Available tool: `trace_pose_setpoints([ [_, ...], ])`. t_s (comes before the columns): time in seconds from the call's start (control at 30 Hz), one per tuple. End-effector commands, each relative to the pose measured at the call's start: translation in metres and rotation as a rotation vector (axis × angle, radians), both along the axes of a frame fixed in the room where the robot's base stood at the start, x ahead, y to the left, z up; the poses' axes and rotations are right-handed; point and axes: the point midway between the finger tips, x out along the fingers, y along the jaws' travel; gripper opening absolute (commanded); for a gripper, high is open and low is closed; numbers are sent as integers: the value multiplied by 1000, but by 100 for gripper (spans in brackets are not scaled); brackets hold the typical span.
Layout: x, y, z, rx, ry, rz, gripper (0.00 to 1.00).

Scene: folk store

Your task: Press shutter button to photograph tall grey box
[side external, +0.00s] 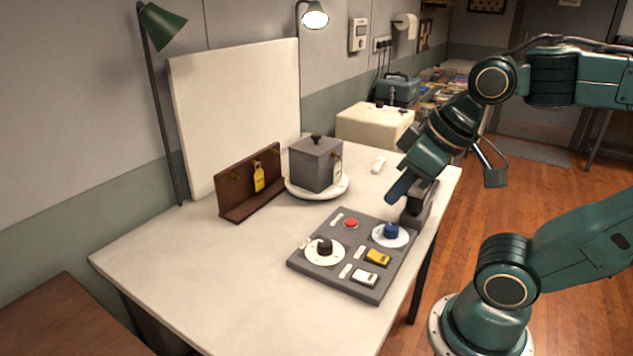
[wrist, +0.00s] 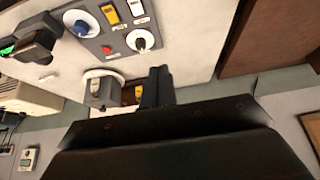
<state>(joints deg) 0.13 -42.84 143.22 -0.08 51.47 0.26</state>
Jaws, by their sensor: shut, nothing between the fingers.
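The tall grey box (side external: 316,166) with a dark top knob stands upright on a white round plate (side external: 331,194); in the wrist view the box (wrist: 99,93) is beside my fingers. A grey control panel (side external: 313,267) lies on the table. It bears a red button (side external: 351,223), a blue knob (side external: 391,230), a dark knob (side external: 324,247), and yellow and white switches. Their labels are too small to read, so I cannot confirm which is the shutter. My gripper (side external: 393,196) is shut and empty, above the table near the panel's far right corner, apart from the red button.
A dark grey device (side external: 419,204) stands at the table's right edge, close behind my gripper. A brown wooden stand (side external: 238,204) with a yellow tag is left of the box. A white backdrop board (side external: 235,110) and a green lamp (side external: 163,27) are behind. The table's front left is clear.

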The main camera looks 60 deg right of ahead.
Motion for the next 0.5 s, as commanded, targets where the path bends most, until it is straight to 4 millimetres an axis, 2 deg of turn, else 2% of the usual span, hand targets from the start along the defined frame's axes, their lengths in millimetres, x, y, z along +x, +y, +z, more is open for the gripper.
trace_pose_setpoints([
  [0.27,14,-4,-2,46,8,-94,0],
  [0.5,42,-15,-9,153,21,-297,0],
])
